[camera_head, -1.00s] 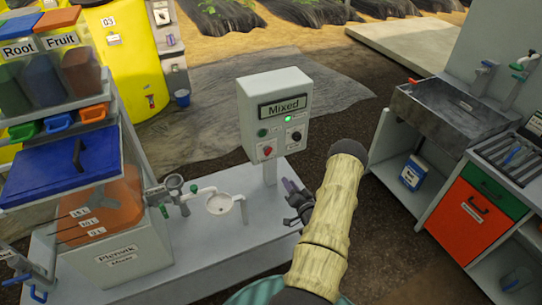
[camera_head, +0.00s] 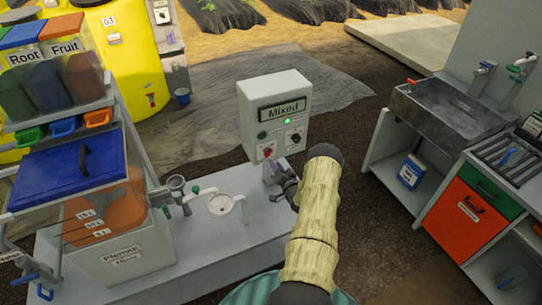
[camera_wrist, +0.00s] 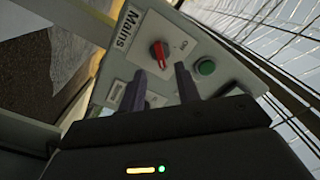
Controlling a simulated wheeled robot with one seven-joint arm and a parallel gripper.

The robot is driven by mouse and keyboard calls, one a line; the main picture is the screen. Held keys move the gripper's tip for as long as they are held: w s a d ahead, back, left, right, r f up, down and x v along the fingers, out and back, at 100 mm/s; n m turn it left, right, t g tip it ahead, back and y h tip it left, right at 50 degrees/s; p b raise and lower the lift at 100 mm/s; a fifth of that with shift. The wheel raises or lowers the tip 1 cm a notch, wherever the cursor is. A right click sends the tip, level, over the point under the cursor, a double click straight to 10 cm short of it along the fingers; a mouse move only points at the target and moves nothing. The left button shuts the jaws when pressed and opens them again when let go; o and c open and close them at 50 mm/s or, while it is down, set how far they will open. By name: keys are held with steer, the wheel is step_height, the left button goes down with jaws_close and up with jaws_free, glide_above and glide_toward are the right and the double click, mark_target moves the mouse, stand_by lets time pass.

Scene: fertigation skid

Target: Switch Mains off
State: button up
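The grey control box (camera_head: 275,112) shows "Mixed" on its display, with a lit green lamp (camera_head: 287,121) below it. The red switch knob (camera_wrist: 158,54) sits beside the "Mains" label (camera_wrist: 127,29) in the wrist view; the word "On" is printed near it. In the head view the red knob (camera_head: 267,153) is low on the box's left side. My gripper (camera_wrist: 160,84) is open, its two purple-grey fingers apart and pointing at the panel, the knob appearing just beyond the gap between their tips. Contact is not visible. In the head view my gripper (camera_head: 273,170) is just under the box.
A green button (camera_wrist: 206,67) is close to one finger in the wrist view. A black knob (camera_head: 296,138) is at the panel's right. A sink (camera_head: 448,115) stands right.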

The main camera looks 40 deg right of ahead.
mark_target(269, 155)
steer(key=shift+p+x, duration=0.55)
steer(key=shift+x, duration=2.35)
jaws_close()
